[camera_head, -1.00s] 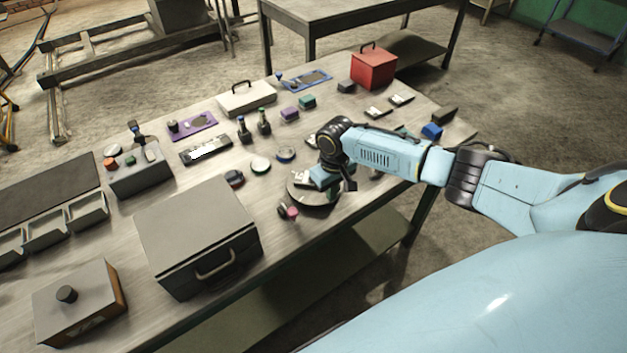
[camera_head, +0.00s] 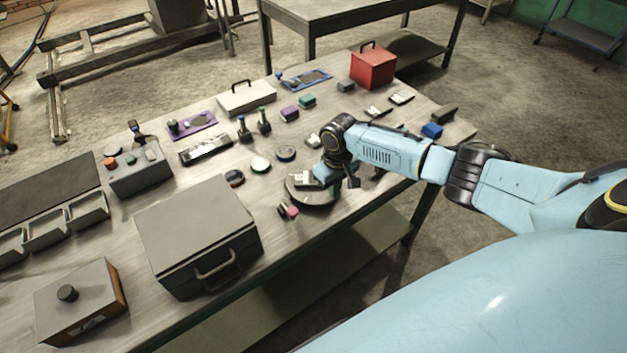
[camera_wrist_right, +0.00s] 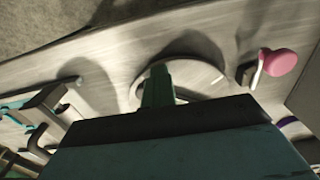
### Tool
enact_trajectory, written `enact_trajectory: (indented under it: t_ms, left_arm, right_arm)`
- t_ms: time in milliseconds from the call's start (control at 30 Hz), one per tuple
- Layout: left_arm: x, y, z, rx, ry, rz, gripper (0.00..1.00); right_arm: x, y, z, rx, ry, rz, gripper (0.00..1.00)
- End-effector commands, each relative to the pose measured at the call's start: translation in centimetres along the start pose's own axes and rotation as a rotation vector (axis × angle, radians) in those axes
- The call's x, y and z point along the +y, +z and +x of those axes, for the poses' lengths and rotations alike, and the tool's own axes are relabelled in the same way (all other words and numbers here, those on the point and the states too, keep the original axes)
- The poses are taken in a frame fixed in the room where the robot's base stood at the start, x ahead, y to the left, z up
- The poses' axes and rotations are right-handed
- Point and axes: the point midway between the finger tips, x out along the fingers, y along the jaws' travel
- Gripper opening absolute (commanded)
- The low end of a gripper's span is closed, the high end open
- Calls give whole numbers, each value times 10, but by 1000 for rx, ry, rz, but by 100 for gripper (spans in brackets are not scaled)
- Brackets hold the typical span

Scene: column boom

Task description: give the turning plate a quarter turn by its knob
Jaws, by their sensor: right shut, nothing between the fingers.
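The turning plate (camera_head: 311,198) is a round grey disc near the table's front edge, left of my right wrist. My right gripper (camera_head: 322,177) is over the plate, shut with nothing between its fingers. In the right wrist view the plate (camera_wrist_right: 205,78) shows as a pale round disc behind a narrow green upright shape; I cannot tell whether that shape is the knob or part of my fingers. The knob cannot be made out for certain in the head view, where my gripper and wrist cover part of the plate. My left gripper is not in view.
A pink-topped part (camera_head: 291,211) lies just left of the plate; it also shows in the right wrist view (camera_wrist_right: 280,62). A large grey lidded box (camera_head: 195,225) stands further left. Round pieces (camera_head: 260,164) lie behind the plate. A red box (camera_head: 373,67) stands at the far end.

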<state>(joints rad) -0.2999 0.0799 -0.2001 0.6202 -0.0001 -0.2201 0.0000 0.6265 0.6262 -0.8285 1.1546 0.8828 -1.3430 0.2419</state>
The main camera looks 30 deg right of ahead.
Motion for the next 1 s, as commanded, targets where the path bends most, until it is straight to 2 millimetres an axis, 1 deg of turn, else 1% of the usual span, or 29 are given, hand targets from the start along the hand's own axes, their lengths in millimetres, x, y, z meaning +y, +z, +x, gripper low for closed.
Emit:
enact_trajectory:
  t_ms: [33, 200, 567, 800, 1000]
  left_arm:
    - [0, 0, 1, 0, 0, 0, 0]
    - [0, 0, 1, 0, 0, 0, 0]
    - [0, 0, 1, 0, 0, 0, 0]
    - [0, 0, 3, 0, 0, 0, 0]
    - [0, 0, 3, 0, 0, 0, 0]
  right_arm:
    - [6, 5, 6, -14, 10, 7, 0]
    - [12, 4, 6, -14, 10, 8, 0]
    - [13, 3, 6, -13, 10, 7, 0]
    - [19, -1, 7, -13, 9, 8, 0]
    - [20, -1, 7, -13, 7, 5, 0]
